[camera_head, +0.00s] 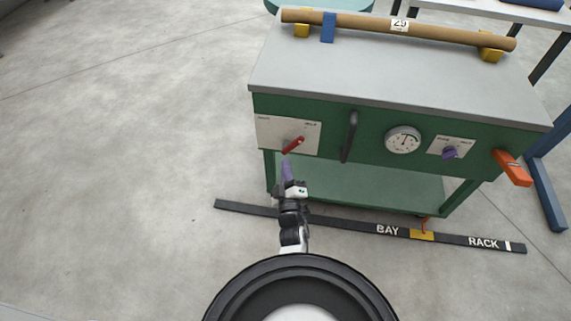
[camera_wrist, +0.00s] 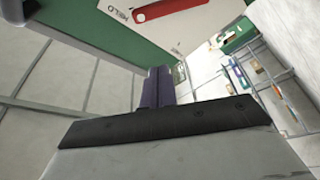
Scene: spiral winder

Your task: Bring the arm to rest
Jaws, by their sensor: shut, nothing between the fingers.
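My gripper (camera_head: 286,168) is shut and empty, with its purple fingers together. It is in front of the green machine cabinet (camera_head: 375,125), a little below the red lever (camera_head: 293,145) on its white plate. In the wrist view the shut fingers (camera_wrist: 157,78) point toward the cabinet, and the red lever (camera_wrist: 152,11) shows at the top edge. My fingers look apart from the lever. My arm reaches forward from the bottom of the head view.
The cabinet front carries a black handle (camera_head: 349,137), a gauge (camera_head: 403,140), a purple knob (camera_head: 450,153) and an orange lever (camera_head: 512,168). A brown tube (camera_head: 400,28) lies on top. A dark floor strip (camera_head: 350,224) runs in front. The floor to the left is clear.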

